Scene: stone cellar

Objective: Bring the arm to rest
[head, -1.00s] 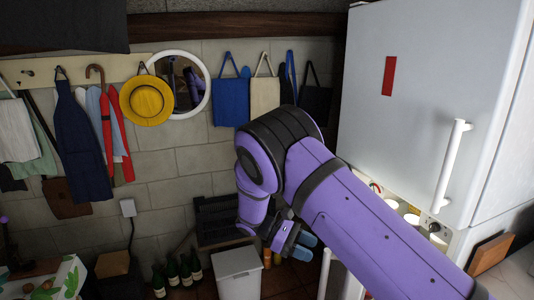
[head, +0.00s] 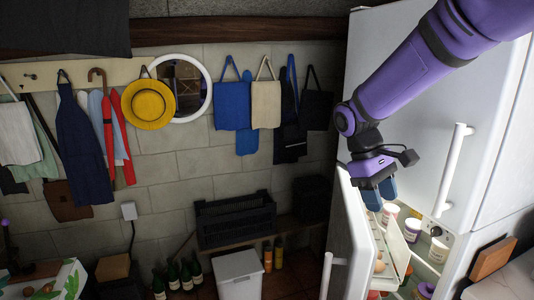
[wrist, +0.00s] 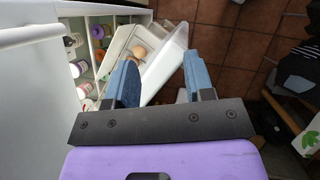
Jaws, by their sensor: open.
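My gripper (head: 378,190) hangs from the purple arm at the upper right of the head view, just above the open lower door of the white fridge. In the wrist view its two blue fingers (wrist: 163,85) are spread apart with nothing between them. The fridge door (head: 345,240) stands ajar, with cups and an egg showing inside. In the wrist view the egg (wrist: 139,51) lies in a pale tray beyond the left finger. Whether the gripper touches the door cannot be told.
The upper fridge door (head: 420,100) is shut beside my arm. A white bin (head: 239,275), several bottles (head: 186,275) and a dark crate (head: 236,219) stand by the wall. Aprons and a yellow hat (head: 148,104) hang above. Tiled floor (wrist: 235,70) shows clear right of the fridge in the wrist view.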

